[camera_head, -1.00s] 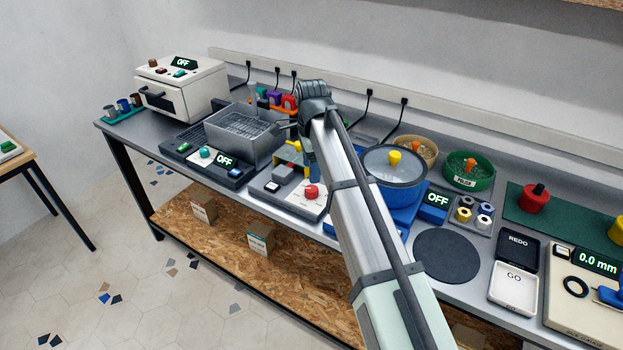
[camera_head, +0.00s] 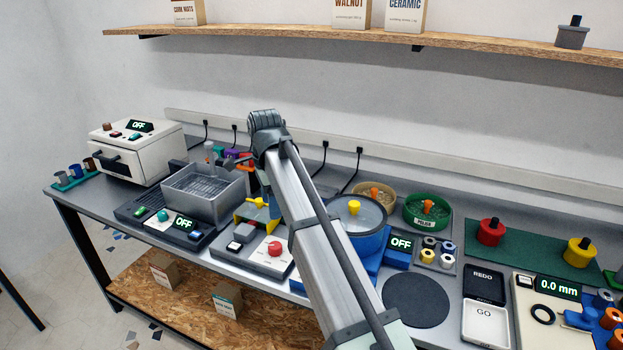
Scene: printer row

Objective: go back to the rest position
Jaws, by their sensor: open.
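My arm (camera_head: 305,230) rises from the bottom middle to a dark joint (camera_head: 267,125) in front of the bench's back part. Past this joint my arm is mostly hidden behind its own links. I cannot make out my gripper's fingertips or whether anything is between them. Behind and beside my arm are a grey basin with a wire rack (camera_head: 203,190), a yellow part (camera_head: 257,203) and a blue round pot with a clear lid (camera_head: 357,218).
A white oven box (camera_head: 135,155) stands at the bench's left end. Green (camera_head: 427,211) and tan (camera_head: 373,194) bowls stand behind the pot. A round dark mat (camera_head: 415,300) is bare. A wall shelf (camera_head: 290,43) with several boxes spans the top.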

